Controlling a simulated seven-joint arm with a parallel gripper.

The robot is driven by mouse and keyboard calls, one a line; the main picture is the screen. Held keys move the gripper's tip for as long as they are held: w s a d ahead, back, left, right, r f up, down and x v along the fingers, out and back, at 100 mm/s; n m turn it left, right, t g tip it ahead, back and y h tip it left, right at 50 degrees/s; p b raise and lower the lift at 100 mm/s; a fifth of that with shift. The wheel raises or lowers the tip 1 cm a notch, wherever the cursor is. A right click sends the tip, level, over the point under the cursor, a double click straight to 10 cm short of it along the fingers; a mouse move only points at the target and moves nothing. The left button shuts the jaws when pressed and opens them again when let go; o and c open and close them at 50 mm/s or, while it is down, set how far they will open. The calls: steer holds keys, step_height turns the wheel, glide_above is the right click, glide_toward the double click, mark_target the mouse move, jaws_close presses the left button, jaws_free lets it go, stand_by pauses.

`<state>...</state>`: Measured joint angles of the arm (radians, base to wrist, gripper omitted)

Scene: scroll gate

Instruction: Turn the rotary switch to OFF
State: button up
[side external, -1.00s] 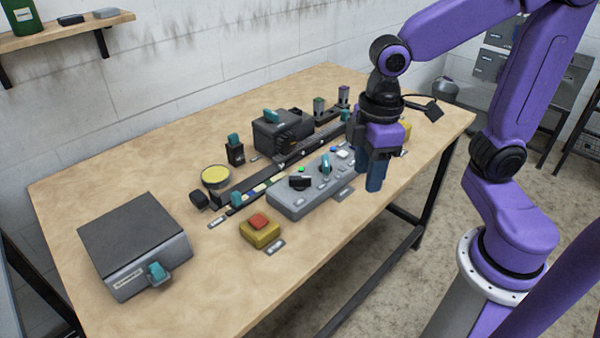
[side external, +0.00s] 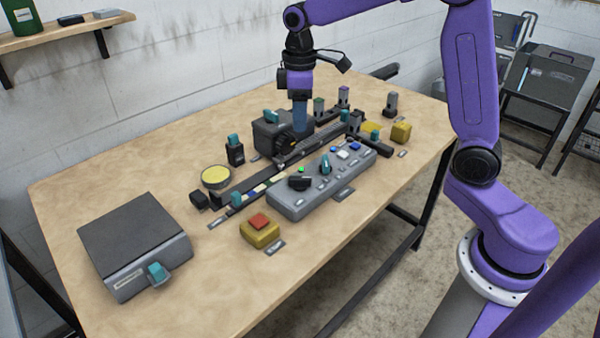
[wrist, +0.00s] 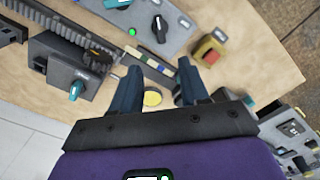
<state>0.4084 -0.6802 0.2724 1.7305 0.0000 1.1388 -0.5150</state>
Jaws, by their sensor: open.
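A grey control panel (side external: 290,206) lies on the table with a black rotary knob (side external: 300,182) near its left end and a teal knob (side external: 325,164) near its middle. I cannot read the labels to tell which knob is the rotary switch or its setting. In the wrist view, the black knob (wrist: 160,28) and the teal knob (wrist: 117,3) show at the top. My gripper (side external: 300,128) points down behind the panel, beside the dark grey box (side external: 268,137), apart from both knobs. In the wrist view, my gripper (wrist: 158,78) is open with nothing between its fingers.
A dark rail (side external: 250,182) runs behind the panel. A yellow box with a red button (side external: 260,224) stands at the panel's left end. A yellow round pad (side external: 215,176) and a large grey box (side external: 135,240) are further left.

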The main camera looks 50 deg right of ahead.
mark_target(300, 177)
step_height(300, 177, down, 17)
steer(key=shift+r, duration=0.2)
stand_by(0.3)
jaws_close()
